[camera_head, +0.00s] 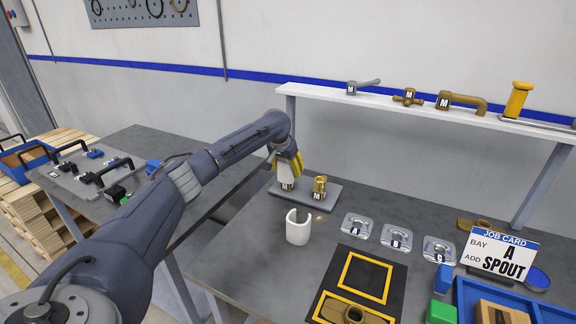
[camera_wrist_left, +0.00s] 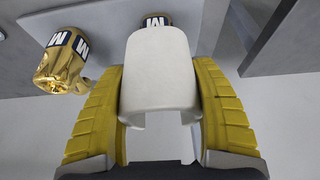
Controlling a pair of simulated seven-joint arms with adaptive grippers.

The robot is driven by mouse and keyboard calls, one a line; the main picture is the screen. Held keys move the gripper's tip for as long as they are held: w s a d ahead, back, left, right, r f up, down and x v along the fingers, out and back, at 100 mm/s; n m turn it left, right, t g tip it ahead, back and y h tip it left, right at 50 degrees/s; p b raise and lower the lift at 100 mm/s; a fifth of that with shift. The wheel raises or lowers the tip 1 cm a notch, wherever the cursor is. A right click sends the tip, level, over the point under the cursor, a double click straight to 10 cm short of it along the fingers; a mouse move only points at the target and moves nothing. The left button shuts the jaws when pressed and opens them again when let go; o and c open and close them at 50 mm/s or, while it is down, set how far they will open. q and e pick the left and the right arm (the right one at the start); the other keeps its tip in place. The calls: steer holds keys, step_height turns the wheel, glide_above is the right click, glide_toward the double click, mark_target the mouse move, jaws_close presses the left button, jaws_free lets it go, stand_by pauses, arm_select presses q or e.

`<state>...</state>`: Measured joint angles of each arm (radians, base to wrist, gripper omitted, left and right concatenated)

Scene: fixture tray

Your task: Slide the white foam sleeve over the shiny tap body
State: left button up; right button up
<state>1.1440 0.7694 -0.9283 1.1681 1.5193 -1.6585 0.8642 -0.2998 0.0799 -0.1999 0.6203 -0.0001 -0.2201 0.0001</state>
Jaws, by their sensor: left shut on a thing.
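My left gripper (camera_head: 287,170) is over the left spot of a grey fixture tray (camera_head: 338,192). In the left wrist view its yellow fingers (camera_wrist_left: 160,115) are shut on the white foam sleeve (camera_wrist_left: 160,72), one finger on each side. The sleeve has an open slot at its lower edge. A tap body with an M label (camera_wrist_left: 156,20) shows just beyond the sleeve and is mostly hidden; I cannot tell whether the sleeve is around it. A shiny gold tap body (camera_head: 320,187) stands beside it on the tray, also in the left wrist view (camera_wrist_left: 62,62). My right gripper is out of view.
A white slotted cup (camera_head: 298,228) stands on the table in front of the tray. Several clear plates (camera_head: 359,226), a black mat with yellow squares (camera_head: 368,278), a job card (camera_head: 502,252) and a blue bin (camera_head: 470,292) lie to the right. A shelf (camera_head: 420,112) runs behind.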

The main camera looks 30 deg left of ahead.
arm_select(q)
steer(key=shift+f, duration=1.75)
steer(key=o, duration=1)
steer(key=shift+c, duration=0.2)
step_height(320, 180, up, 11)
stand_by(0.3)
stand_by(0.4)
